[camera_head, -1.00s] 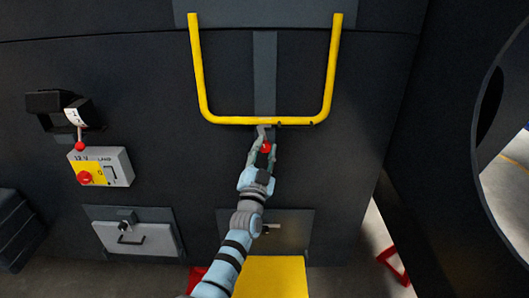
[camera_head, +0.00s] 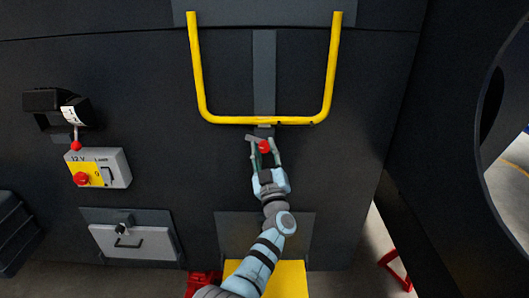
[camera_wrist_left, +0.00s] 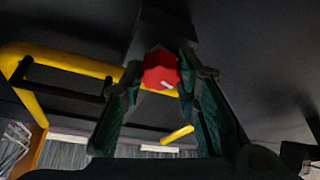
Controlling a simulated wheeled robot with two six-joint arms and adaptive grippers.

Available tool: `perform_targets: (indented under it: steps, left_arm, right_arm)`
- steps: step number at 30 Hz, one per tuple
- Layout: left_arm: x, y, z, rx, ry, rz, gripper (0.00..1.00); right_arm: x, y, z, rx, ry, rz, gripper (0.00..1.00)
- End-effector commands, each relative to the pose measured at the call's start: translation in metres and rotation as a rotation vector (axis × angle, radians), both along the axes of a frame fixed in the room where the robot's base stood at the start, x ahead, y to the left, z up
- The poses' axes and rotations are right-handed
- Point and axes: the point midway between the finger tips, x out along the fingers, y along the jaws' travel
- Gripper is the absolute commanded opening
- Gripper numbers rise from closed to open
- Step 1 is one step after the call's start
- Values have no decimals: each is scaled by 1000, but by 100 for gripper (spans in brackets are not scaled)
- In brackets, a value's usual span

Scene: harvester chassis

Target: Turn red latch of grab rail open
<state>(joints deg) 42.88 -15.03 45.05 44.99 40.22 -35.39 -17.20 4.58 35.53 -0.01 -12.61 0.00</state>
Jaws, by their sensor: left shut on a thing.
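The yellow grab rail (camera_head: 265,120) is a U-shaped bar on the dark chassis wall, and its left part shows in the left wrist view (camera_wrist_left: 60,60). The red latch knob (camera_head: 264,146) sits just below the middle of the rail's bottom bar. My left gripper (camera_head: 264,149) reaches up from below, with one finger on each side of the red knob. In the left wrist view the red knob (camera_wrist_left: 160,71) lies between the fingertips of my left gripper (camera_wrist_left: 158,80), which are shut on it. The latch's mount behind the knob is partly hidden. My right gripper is not in view.
A grey box with a red button (camera_head: 100,168) and a red-knobbed lever (camera_head: 75,132) are on the wall at left. A grey hatch (camera_head: 135,242) is below them. A yellow step (camera_head: 285,280) is under my arm. A large round opening is at right.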

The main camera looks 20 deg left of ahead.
Motion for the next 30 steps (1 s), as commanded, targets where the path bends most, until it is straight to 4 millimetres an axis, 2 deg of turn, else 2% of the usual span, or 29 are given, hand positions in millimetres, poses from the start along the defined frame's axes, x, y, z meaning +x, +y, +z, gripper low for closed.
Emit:
perform_targets:
  steps: [6, 15, 30]
  left_arm:
    - [0, -1, -2, -167, -40, -1, 1]
    - [0, -1, -1, -313, -77, -1, 1]
    - [0, -1, -1, -358, -88, 0, 1]
  right_arm:
    - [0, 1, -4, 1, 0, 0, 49]
    - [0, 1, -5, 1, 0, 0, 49]
    - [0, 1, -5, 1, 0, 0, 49]
